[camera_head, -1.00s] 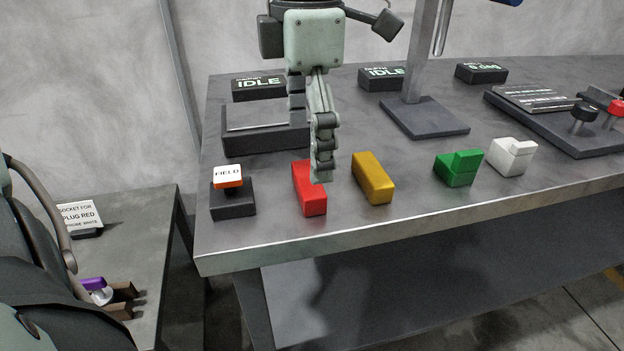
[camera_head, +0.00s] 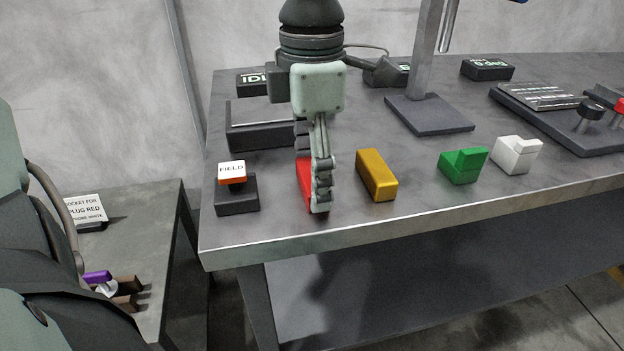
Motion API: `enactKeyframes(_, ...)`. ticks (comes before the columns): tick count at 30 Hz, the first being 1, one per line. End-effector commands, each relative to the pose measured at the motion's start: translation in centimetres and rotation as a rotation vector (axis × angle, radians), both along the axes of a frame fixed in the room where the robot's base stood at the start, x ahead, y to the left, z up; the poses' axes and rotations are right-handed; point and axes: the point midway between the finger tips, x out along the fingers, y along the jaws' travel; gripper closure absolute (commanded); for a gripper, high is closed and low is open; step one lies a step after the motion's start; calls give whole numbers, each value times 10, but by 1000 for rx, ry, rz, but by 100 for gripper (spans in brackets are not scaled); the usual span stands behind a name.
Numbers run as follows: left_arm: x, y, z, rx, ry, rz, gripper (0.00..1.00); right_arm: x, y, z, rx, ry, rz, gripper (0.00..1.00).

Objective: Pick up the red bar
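The red bar (camera_head: 305,187) lies on the metal table near its front left, pointing away from me. It is partly hidden behind my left gripper (camera_head: 311,183), which reaches down over it from above. One finger is in front of the bar's near right side and the other is toward its far end, so the fingers straddle it. The gap between the fingers looks as wide as before, so the gripper looks open; contact with the bar cannot be made out. The bar still rests on the table. My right gripper is not in view.
A yellow bar (camera_head: 377,175) lies close on the right, then a green block (camera_head: 463,165) and a white block (camera_head: 517,154). A black box with the FIELD button (camera_head: 236,195) stands on the left. A dark tray (camera_head: 262,137) and a post base (camera_head: 429,113) are behind.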

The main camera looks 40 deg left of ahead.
Motion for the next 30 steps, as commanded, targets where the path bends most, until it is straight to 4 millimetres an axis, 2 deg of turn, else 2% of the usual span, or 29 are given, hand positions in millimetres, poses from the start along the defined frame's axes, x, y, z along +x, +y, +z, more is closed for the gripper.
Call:
enactKeyframes(1,0,0,0,1,-1,0,56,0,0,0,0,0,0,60)
enactKeyframes(7,1,0,1,0,-3,0,79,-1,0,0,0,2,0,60)
enactKeyframes(17,1,0,5,1,-5,0,80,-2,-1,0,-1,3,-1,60)
enactKeyframes(20,1,0,12,1,-5,-1,80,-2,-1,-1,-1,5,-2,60)
enactKeyframes(26,2,0,42,3,-8,-1,80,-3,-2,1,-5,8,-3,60)
enactKeyframes(30,-24,-11,57,3,-8,-5,80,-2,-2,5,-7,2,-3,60)
